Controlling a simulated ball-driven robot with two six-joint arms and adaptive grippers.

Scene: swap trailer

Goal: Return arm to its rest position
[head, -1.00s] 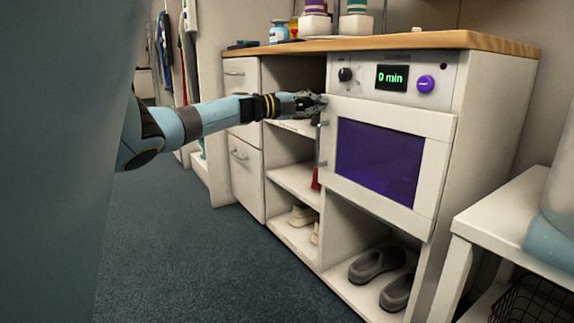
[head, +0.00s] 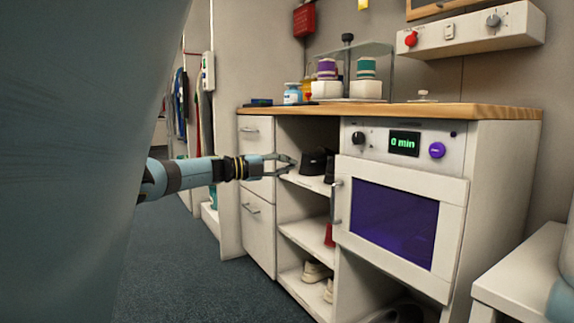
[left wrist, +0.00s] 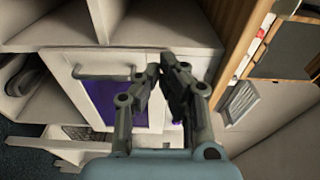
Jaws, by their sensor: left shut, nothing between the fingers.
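My left arm comes in from the left in the head view. Its gripper (head: 291,166) is shut and empty. It appears in front of the open shelves, left of the white oven door (head: 452,222) and apart from its handle (head: 336,202). In the left wrist view, the fingers of the left gripper (left wrist: 164,68) come close together with nothing between them. Behind them are the purple door window (left wrist: 105,98) and the handle (left wrist: 102,73). I cannot tell whether the door is fully closed. My right gripper is not in view.
The oven panel display (head: 404,144) reads "0 min". The wooden counter (head: 455,111) bears jars and two white stands with purple and green tops. Shelves under it hold dark items and shoes (head: 316,271). A white side table (head: 525,270) stands at right. Floor at left is clear.

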